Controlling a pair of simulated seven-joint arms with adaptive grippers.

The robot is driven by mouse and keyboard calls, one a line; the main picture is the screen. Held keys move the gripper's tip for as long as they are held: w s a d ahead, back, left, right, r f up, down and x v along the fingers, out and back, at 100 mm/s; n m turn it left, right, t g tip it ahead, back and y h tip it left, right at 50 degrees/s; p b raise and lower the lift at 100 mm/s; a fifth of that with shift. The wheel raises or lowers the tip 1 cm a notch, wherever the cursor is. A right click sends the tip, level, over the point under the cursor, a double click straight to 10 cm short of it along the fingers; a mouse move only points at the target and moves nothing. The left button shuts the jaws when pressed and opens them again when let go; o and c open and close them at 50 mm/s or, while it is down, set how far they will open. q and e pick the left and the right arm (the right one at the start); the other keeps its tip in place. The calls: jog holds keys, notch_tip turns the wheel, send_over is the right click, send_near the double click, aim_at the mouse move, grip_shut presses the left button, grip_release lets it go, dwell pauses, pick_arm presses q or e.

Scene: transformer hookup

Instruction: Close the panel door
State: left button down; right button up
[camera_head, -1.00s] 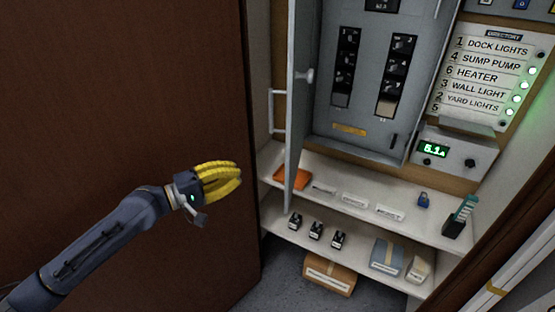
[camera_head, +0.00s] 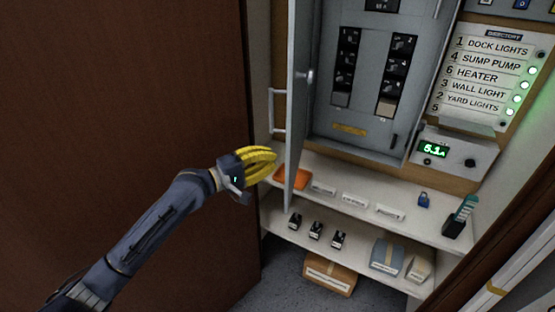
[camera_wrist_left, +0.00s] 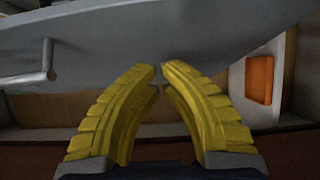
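The grey panel door (camera_head: 298,110) stands open, swung out toward me on the left side of the grey breaker panel (camera_head: 372,80). A bar handle (camera_head: 277,110) is on its left face, and a small round knob is on its inner side. My left gripper (camera_head: 272,160) is just left of the door's lower part, with its yellow fingertips nearly together and nothing between them. In the left wrist view the grey door (camera_wrist_left: 190,30) spans the top beyond the fingertips (camera_wrist_left: 159,70), with the handle (camera_wrist_left: 35,78) at left. I cannot tell whether the fingers touch the door. My right gripper is out of view.
A white shelf (camera_head: 400,222) below the panel holds an orange item (camera_head: 292,178), labels, a blue padlock (camera_head: 424,200) and a dark holder (camera_head: 458,222). Boxes sit below. A large brown door (camera_head: 120,120) fills the left. A meter (camera_head: 455,155) is right of the panel.

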pick_arm(q)
jog(key=shift+s+d, duration=0.2)
jog(key=shift+d, duration=0.9)
jog(key=shift+d, duration=0.1)
